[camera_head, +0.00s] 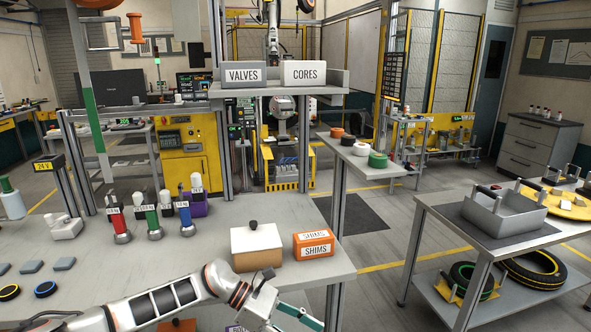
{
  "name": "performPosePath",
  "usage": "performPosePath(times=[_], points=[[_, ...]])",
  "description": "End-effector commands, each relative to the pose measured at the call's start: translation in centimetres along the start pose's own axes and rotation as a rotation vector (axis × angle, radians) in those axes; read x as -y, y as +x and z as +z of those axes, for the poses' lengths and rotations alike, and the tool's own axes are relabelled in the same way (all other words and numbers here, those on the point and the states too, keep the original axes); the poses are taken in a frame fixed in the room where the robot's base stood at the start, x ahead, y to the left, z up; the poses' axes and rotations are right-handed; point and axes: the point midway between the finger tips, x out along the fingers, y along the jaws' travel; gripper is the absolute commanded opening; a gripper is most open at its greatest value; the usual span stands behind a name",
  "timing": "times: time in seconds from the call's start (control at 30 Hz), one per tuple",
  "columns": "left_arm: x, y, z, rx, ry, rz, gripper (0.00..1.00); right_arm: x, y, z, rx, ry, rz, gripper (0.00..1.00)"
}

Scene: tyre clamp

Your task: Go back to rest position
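My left arm (165,303) comes in from the lower left along the front of the grey workbench (190,262). My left gripper (290,316) is at the bottom edge of the picture, in front of the bench's front right corner. A green-tipped finger shows, but the picture's edge cuts off the rest, so I cannot tell whether it is open or holds anything. My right gripper is not in view.
Several coloured-handled tools (152,222) stand farther back. A cart (460,225) with a grey tray (503,212) and tyres stands right. Floor between is clear.

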Motion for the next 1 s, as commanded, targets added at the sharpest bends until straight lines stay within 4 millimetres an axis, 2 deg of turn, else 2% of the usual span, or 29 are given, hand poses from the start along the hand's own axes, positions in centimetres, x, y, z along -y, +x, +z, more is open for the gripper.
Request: performPosePath(times=[0.03, 0.1, 0.2, 0.37, 0.47, 0.53, 0.67, 0.77, 0.87, 1.0], points=[[1.2, 2.3, 0.8, 0.095, -0.083, 0.007, 0.45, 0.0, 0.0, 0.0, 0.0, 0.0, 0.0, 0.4], [2.1, 4.4, 2.3, 0.219, -0.206, 0.026, 0.45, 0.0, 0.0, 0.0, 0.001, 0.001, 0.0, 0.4], [2.9, 6.3, 4.2, 0.394, -0.4, 0.051, 0.45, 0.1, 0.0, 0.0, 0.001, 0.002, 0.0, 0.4], [3.2, 6.8, 5.9, 0.669, -0.745, 0.086, 0.45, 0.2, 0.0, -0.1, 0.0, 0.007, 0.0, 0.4], [3.0, 6.0, 5.5, 0.836, -0.978, 0.103, 0.45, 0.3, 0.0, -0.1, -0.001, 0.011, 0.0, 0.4], [2.8, 5.2, 4.6, 0.952, -1.145, 0.113, 0.45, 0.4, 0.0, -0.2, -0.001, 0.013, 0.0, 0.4], [2.7, 3.0, 1.2, 1.167, -1.462, 0.131, 0.45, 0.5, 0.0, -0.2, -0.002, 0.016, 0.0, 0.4], [3.2, 1.1, -2.6, 1.332, -1.706, 0.143, 0.45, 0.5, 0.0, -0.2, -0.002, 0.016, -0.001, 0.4], [4.6, -0.7, -7.5, 1.5, -1.946, 0.157, 0.45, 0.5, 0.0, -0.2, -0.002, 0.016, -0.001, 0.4], [8.2, -3.0, -15.1, 1.746, -2.268, 0.181, 0.45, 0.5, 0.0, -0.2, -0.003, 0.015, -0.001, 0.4]])
